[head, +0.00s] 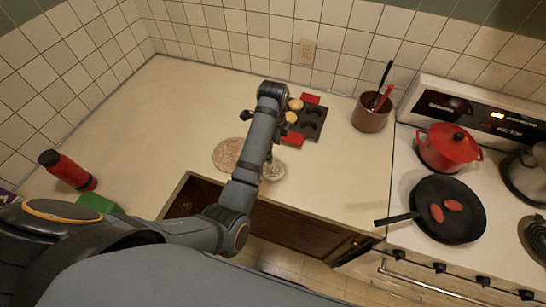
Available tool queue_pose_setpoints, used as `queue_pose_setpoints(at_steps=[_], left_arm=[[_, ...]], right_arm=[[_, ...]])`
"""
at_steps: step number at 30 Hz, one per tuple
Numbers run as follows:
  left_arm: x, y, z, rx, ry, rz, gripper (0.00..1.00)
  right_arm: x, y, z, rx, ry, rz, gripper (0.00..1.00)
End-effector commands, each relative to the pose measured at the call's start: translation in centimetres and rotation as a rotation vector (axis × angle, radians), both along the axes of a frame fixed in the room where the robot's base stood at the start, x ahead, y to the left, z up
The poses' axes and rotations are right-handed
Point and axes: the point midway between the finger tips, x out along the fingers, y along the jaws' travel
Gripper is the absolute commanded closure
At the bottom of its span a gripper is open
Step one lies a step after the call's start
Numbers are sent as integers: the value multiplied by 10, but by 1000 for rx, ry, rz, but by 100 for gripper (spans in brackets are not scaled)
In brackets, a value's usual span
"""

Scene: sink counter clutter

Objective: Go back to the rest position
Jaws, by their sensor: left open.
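My left arm comes in from the left and reaches out over the counter (150,110). My left gripper (264,121) is at its far end, mostly hidden by my own arm link, with small dark parts showing to either side. It is open, and I see nothing held in it. It is beside a dark muffin tray (312,122) with red handles and yellowish round items at its left side. A round speckled board (228,154) lies nearer, left of the arm. A small pale round item (274,171) is partly covered by the arm. My right gripper is not in view.
A brown crock (371,114) with utensils stands right of the tray. The stove holds a red pot (448,147), a black pan (463,224) and a metal pot (525,175). The back-left counter is clear.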

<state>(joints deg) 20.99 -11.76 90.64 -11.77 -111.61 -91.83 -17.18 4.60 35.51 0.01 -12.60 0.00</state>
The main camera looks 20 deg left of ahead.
Motion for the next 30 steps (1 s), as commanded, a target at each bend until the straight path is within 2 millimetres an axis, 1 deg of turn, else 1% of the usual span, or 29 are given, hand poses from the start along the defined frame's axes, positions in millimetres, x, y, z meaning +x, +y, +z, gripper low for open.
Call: queue_pose_setpoints(at_steps=[1,3,6,20,23,26,28,30], left_arm=[[1,0,8,0,-2,0,38],[0,0,16,1,-1,0,38],[0,0,21,1,0,0,38],[0,0,22,1,1,0,38],[-4,4,17,3,-3,33,38],[-25,22,-3,10,-30,210,38],[-51,42,-20,16,-69,419,38],[-76,60,-30,13,-121,628,38]], right_arm=[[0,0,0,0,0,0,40],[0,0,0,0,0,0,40],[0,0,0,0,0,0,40],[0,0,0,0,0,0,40],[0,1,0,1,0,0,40],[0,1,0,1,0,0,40],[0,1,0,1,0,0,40],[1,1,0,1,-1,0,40]])
